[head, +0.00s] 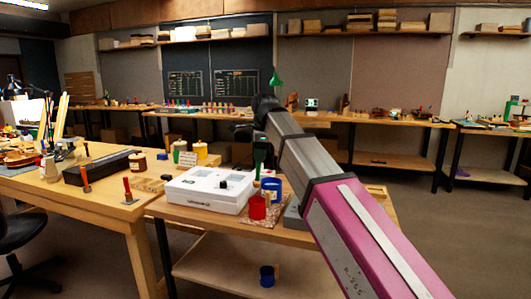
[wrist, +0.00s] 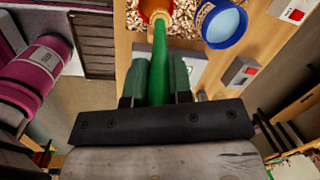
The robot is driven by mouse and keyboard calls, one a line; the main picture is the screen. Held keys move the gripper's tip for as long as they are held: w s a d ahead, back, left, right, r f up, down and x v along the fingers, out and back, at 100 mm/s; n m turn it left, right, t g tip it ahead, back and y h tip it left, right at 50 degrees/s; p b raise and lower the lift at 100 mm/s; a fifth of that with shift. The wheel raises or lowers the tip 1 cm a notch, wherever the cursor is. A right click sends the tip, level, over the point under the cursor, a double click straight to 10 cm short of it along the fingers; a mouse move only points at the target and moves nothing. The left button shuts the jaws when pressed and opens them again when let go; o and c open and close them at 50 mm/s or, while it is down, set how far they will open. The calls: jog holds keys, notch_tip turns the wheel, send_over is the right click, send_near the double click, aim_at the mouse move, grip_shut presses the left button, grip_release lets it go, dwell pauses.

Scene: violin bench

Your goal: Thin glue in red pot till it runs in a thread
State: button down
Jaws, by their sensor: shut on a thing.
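The red pot (head: 257,208) stands on a speckled mat at the front of the near bench, beside a white box. It also shows at the top of the wrist view (wrist: 146,13), partly cut off, with something amber inside. My gripper (wrist: 159,78) is shut on a green handle (wrist: 159,50), which points to the red pot's mouth. I cannot tell whether its far end touches the glue. In the head view the green handle (head: 259,153) is upright above the pot. A blue pot (wrist: 239,38) with pale blue contents stands beside it; it also shows in the head view (head: 272,188).
The white box (head: 205,189) with a dark knob lies left of the pots. A grey block (head: 293,216) sits right of them. Left are jars (head: 179,148) and red-handled tools (head: 128,189). A blue cup (head: 267,276) stands on the lower shelf. Floor to the right is clear.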

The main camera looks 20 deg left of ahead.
notch_tip(320, 180, down, 11)
jog(key=shift+f, duration=0.15)
dwell(0.7)
dwell(0.8)
jog(key=shift+r, duration=6.35)
